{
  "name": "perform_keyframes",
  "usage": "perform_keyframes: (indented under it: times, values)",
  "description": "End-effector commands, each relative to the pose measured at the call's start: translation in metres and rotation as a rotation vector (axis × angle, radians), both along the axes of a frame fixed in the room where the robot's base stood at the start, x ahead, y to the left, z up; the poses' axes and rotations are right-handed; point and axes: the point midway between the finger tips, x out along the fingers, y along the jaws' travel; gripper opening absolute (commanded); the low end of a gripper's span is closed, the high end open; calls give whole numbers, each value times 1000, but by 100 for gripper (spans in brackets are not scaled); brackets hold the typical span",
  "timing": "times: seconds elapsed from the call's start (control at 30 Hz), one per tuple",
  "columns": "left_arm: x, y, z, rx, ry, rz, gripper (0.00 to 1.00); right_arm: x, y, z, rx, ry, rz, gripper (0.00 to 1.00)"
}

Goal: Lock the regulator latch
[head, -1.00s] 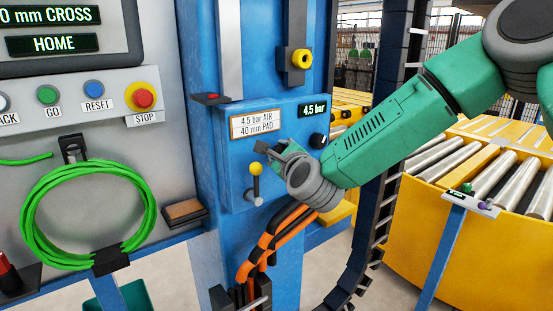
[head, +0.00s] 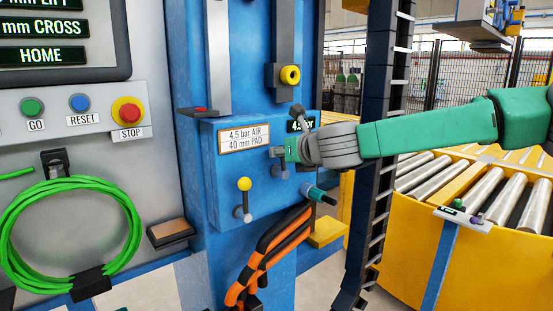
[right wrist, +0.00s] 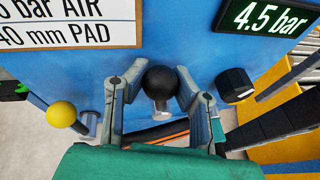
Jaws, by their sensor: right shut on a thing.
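The blue regulator box (head: 225,170) carries a label reading 4.5 bar AIR, 40 mm PAD and a 4.5 bar display. In the right wrist view a black ball knob (right wrist: 160,83) on a short grey stem stands out from the box face. My right gripper (head: 281,151) is at the front of the box. In the right wrist view its two grey fingers (right wrist: 160,85) are closed on either side of the black ball knob. In the head view my gripper hides this knob. A yellow-ball lever (head: 244,187) is to the left, also in the wrist view (right wrist: 62,115). My left gripper is out of view.
A black round knob (right wrist: 235,85) sits close right of my fingers. Orange and black hoses (head: 270,250) hang below the box. A dark cable chain (head: 375,180) stands right of it, near my forearm. A green cable coil (head: 70,235) hangs at the left.

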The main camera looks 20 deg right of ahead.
Motion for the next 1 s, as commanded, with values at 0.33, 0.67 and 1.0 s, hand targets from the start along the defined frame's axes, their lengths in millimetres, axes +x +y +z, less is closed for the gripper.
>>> perform_keyframes:
  times: [0.33, 0.67, 1.0]
  values:
    - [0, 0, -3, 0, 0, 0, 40, 3, -9, -4, 100, 43, -7, 0]
    - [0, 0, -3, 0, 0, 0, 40, 3, -9, -4, 111, 49, -6, 0]
    - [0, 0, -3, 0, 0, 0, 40, 3, -8, -3, 110, 46, -5, 47]
